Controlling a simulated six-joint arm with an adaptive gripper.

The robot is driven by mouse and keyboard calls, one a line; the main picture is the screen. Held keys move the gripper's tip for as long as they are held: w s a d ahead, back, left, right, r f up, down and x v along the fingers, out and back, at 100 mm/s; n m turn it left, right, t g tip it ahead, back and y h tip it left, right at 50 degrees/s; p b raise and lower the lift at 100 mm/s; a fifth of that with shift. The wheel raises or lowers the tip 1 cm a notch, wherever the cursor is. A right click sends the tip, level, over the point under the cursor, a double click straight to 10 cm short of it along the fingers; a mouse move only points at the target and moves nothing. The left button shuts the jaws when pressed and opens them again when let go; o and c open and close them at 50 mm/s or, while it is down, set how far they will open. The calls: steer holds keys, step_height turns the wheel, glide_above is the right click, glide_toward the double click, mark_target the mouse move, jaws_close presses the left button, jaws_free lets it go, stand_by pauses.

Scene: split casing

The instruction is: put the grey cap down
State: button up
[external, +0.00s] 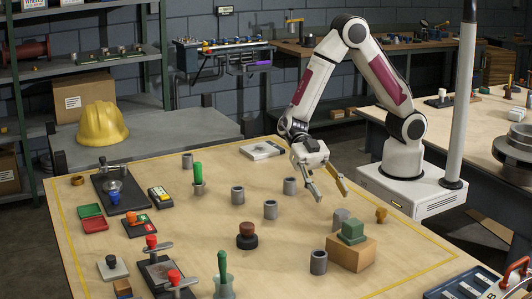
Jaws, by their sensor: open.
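My gripper (331,197) is open above the right part of the wooden table, with its fingers pointing down and nothing seen between them. Several grey cylindrical pieces stand on the table, and I cannot tell for sure which is the grey cap. One grey piece (340,216) is just below and slightly right of the fingertips, apart from them as far as I can see. It is partly hidden behind a wooden block (352,256). Another grey cylinder (289,186) stands left of the fingers, and one (318,262) stands in front, beside the block.
A green piece (352,232) sits on the wooden block. A dark round knob (247,236) stands mid-table. An orange-brown piece (381,215) is at the right. A green-handled tool (223,270) stands at the front.

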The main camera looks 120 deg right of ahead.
steer(key=shift+v, duration=1.9)
